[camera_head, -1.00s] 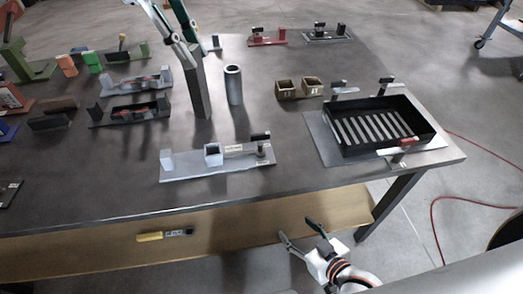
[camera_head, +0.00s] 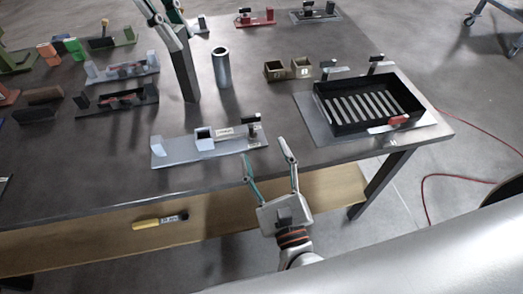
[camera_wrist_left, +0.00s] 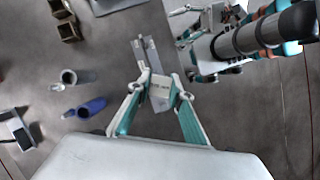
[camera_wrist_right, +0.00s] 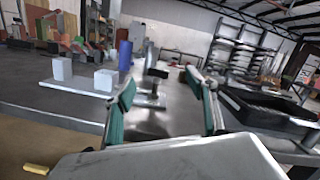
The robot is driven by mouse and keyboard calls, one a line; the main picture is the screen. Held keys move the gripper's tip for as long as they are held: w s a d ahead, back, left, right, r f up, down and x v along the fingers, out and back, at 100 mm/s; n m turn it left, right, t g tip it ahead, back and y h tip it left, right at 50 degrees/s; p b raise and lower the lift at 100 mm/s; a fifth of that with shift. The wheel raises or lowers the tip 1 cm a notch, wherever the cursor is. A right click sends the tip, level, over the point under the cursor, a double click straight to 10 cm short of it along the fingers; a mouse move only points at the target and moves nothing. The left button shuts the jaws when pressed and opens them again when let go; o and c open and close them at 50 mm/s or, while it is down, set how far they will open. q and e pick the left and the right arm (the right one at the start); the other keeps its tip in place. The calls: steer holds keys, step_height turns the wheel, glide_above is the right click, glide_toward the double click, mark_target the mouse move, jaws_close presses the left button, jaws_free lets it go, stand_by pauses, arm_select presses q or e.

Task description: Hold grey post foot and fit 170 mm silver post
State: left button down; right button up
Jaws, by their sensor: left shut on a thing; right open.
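My left gripper (camera_head: 174,24) is at the top of the head view, shut on the silver post (camera_head: 184,72), a long square bar held upright. I cannot tell whether its lower end touches the table. The post also shows between the fingers in the left wrist view (camera_wrist_left: 160,92). The grey post foot (camera_head: 203,138), a small block with a square opening, sits on a grey fixture plate (camera_head: 180,152) between an end block and a clamp (camera_head: 253,128). My right gripper (camera_head: 266,152) is open and empty, by the table's front edge near the clamp end of the plate.
A grey tube (camera_head: 221,68) stands right of the post. Two brown feet (camera_head: 273,70) and a black slatted tray (camera_head: 318,107) lie further right. Other fixtures (camera_head: 118,101) fill the left. A blue cylinder (camera_wrist_right: 125,55) shows in the right wrist view.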

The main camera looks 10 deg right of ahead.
mark_target(251, 121)
steer(key=m, duration=0.1)
steer(key=w+f+m+g, duration=0.1)
steer(key=m, duration=0.1)
steer(key=w+m+h, duration=0.1)
steer(key=m, duration=0.1)
steer(key=shift+a+f+g, duration=0.2)
steer(key=shift+g, duration=0.2)
steer(key=w, duration=1.2)
